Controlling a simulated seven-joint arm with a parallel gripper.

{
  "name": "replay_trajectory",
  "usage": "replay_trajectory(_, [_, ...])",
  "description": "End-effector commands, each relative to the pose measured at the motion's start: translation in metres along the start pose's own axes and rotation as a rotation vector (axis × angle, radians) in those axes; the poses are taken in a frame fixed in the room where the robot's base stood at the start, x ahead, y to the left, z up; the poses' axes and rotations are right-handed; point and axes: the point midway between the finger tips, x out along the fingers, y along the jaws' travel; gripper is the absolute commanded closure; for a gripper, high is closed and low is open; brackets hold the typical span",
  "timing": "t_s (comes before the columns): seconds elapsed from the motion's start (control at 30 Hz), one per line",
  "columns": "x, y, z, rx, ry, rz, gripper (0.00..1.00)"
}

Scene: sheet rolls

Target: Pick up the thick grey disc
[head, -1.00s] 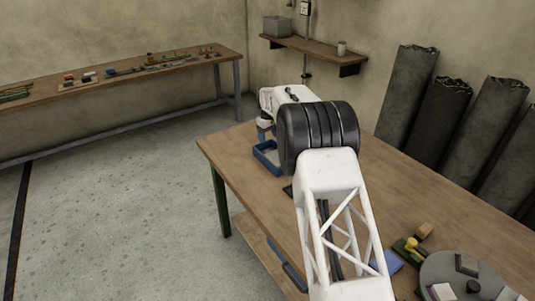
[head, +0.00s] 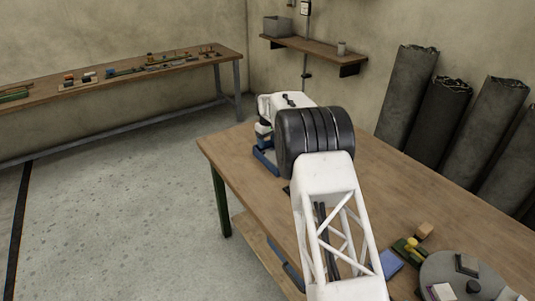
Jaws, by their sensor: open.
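My gripper (head: 263,136) is at the far left end of the table, over or beside a blue tray (head: 264,163). It is small in the view and partly covered by my own arm; its jaws are open. My arm hides most of the tray and whatever may lie in it. I cannot pick out the thick grey disc with certainty. A small dark round piece (head: 473,287) sits on a wide grey round plate (head: 436,270) at the lower right, far from my gripper.
The wooden table (head: 405,185) is clear in its middle right. A wooden block (head: 424,230), a green and yellow piece (head: 408,247) and a blue piece (head: 390,264) lie near the plate. Dark rolls (head: 407,97) lean on the wall behind. Another bench (head: 130,78) stands far left.

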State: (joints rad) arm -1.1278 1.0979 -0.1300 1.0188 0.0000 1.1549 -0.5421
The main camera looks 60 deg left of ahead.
Motion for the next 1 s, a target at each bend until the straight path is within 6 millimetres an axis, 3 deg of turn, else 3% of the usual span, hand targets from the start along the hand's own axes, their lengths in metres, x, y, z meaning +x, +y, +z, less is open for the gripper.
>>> replay_trajectory(0.27, [0.003,0.0,0.0,0.0,-0.001,0.0,0.32])
replay_trajectory(0.8, [0.048,0.002,0.0,0.0,-0.001,-0.001,0.32])
replay_trajectory(1.0, [0.052,0.002,0.0,0.0,0.0,0.0,0.32])
